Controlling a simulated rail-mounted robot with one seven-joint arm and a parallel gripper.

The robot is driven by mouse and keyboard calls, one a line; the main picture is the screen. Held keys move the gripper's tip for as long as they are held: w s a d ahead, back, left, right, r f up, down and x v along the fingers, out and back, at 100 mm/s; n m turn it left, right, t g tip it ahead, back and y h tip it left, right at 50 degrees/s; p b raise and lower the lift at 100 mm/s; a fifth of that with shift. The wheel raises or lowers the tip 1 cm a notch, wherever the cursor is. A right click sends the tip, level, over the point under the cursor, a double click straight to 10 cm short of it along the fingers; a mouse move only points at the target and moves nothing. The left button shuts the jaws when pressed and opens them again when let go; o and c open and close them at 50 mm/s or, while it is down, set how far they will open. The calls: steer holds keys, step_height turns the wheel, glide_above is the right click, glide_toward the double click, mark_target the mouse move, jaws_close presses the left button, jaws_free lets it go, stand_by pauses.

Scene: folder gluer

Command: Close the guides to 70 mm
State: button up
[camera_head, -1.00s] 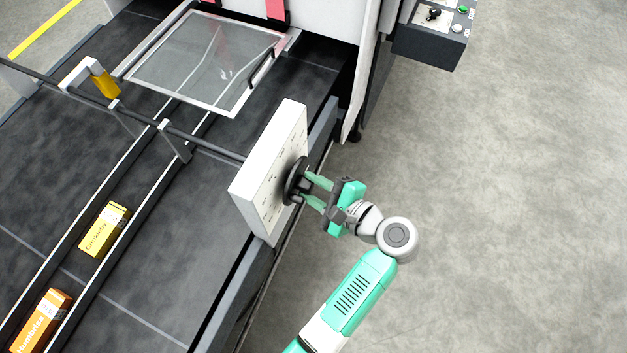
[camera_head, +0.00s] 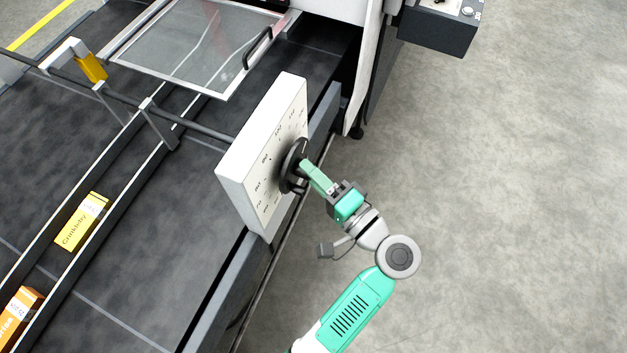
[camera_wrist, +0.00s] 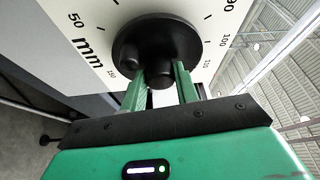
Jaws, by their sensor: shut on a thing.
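The black handwheel (camera_head: 293,165) sits on the front of a white dial plate (camera_head: 250,165) at the side of the feeder. My gripper (camera_head: 303,170) is shut on the hub at its centre. In the wrist view the two green fingers (camera_wrist: 165,85) straddle the black hub of the handwheel (camera_wrist: 150,40). The dial (camera_wrist: 85,50) shows "mm" and numbers such as 50, 90 and 100; I cannot read the set value. The left guide (camera_head: 72,188) and right guide (camera_head: 100,232) run along the dark bed, with a yellow carton (camera_head: 82,221) between them.
An orange carton (camera_head: 18,318) lies lower in the same lane. A dark cross rod (camera_head: 200,130) runs from the dial over the bed. A clear framed cover (camera_head: 185,50) and a control box (camera_head: 438,28) are at the back. Floor at the right is clear.

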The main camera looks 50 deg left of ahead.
steer(key=shift+w+a+f+m+g+h+b, duration=0.15)
steer(key=shift+m+g+h+b, duration=0.55)
steer(key=shift+m+g+b, duration=3)
steer(key=shift+w+r+m+g+h+b, duration=0.15)
steer(key=shift+m+g+h+b, duration=0.55)
steer(key=shift+m+b, duration=5.9)
steer(key=shift+w+a+f+m+g+h+b, duration=0.15)
steer(key=shift+m+g+h+b, duration=0.55)
steer(key=shift+m+g+b, duration=4.35)
steer(key=m+t+p, duration=0.4)
steer(key=t, duration=0.1)
steer(key=shift+m+t+p, duration=0.35)
steer(key=shift+p, duration=0.05)
steer(key=o, duration=1)
steer(key=shift+c, duration=0.2)
steer(key=shift+w+d, duration=0.1)
